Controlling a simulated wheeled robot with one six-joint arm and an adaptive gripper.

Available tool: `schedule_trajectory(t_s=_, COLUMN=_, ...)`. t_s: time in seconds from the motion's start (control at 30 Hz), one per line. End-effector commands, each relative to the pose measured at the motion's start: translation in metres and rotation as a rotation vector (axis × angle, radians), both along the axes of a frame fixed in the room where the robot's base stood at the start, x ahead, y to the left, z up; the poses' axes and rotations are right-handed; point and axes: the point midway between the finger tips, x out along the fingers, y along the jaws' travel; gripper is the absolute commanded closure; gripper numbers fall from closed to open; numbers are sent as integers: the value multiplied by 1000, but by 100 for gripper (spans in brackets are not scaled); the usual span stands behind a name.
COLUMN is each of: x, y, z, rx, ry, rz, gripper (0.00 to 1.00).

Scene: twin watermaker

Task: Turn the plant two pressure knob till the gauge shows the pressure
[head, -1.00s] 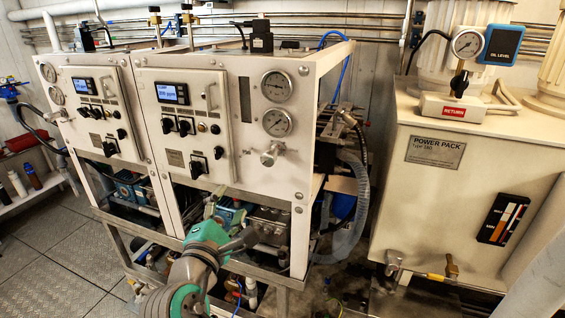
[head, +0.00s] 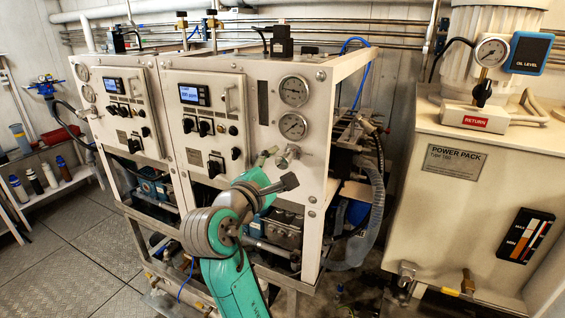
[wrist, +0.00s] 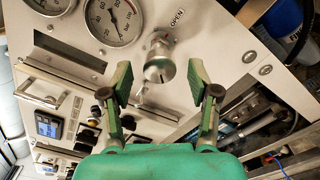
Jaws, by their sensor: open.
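The pressure knob (head: 287,157) is a silver metal knob low on the right-hand panel, under two round gauges. In the wrist view the knob (wrist: 159,58) shows close up, with an "OPEN" label beside it. The lower gauge (head: 292,126) has a white dial; it also shows in the wrist view (wrist: 115,20), its numbers too small to read surely. My gripper (wrist: 160,82) is open and empty, its two green fingers either side of the knob's line, apparently short of it. In the head view my gripper (head: 274,171) is just below and left of the knob.
A second gauge (head: 293,91) sits above. Control panels with displays and black switches (head: 205,127) stand to the left. A power pack tank (head: 460,205) stands at right, with hoses (head: 372,205) between. Open frame and pipework lie below the panel.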

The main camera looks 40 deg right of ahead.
Motion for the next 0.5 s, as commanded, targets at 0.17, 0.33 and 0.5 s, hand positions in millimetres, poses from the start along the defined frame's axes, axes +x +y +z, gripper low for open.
schedule_trajectory(t_s=0.17, x=6, y=-17, z=0, rx=-1, ry=0, rz=-1, gripper=39)
schedule_trajectory(t_s=0.33, x=8, y=-22, z=0, rx=0, ry=0, rz=1, gripper=39)
schedule_trajectory(t_s=0.5, x=8, y=-22, z=0, rx=0, ry=0, rz=1, gripper=39)
